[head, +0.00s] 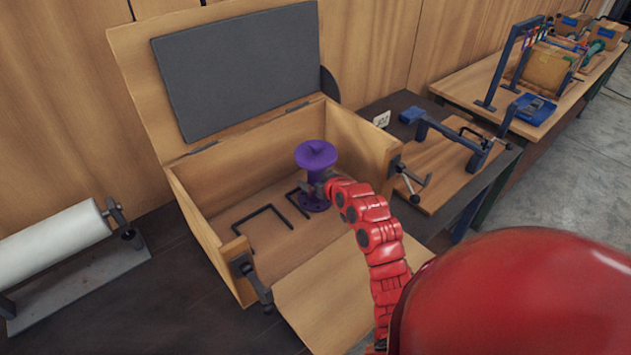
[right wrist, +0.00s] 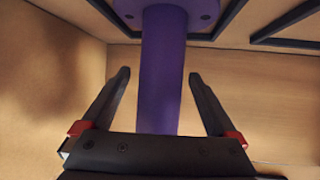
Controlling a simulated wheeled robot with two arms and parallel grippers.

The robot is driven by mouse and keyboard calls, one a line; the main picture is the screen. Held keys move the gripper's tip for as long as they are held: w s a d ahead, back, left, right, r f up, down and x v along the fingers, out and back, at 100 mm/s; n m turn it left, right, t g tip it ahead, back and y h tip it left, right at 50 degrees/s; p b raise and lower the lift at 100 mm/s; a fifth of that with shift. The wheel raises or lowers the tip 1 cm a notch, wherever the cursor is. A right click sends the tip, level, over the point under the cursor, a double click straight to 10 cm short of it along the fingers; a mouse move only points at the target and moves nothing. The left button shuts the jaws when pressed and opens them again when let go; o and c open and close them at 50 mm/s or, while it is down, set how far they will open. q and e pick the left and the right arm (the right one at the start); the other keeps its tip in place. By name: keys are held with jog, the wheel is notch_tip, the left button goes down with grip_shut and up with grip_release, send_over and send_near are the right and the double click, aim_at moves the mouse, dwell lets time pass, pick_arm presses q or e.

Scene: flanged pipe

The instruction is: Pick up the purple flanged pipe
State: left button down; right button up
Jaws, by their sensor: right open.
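The purple flanged pipe (head: 316,157) stands upright inside the open wooden box (head: 202,204), with a wide flange at its top and another at its foot. My right gripper (head: 322,184) reaches into the box at the pipe's shaft, and my red arm hides part of that area. In the right wrist view the pipe's shaft (right wrist: 163,72) lies between the two dark fingers of the right gripper (right wrist: 158,82). The fingers are open, with a gap visible on each side of the shaft. My left gripper is not in view.
Black brackets (head: 262,220) stand on the box floor beside the pipe. The lid with its grey panel (head: 240,72) is up, and the front flap (head: 318,290) is down. A white roll (head: 52,245) lies at the left. A clamp board (head: 445,165) is at the right.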

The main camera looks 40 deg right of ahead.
jog(key=shift+s+r, duration=0.1)
grip_shut()
dwell(0.3)
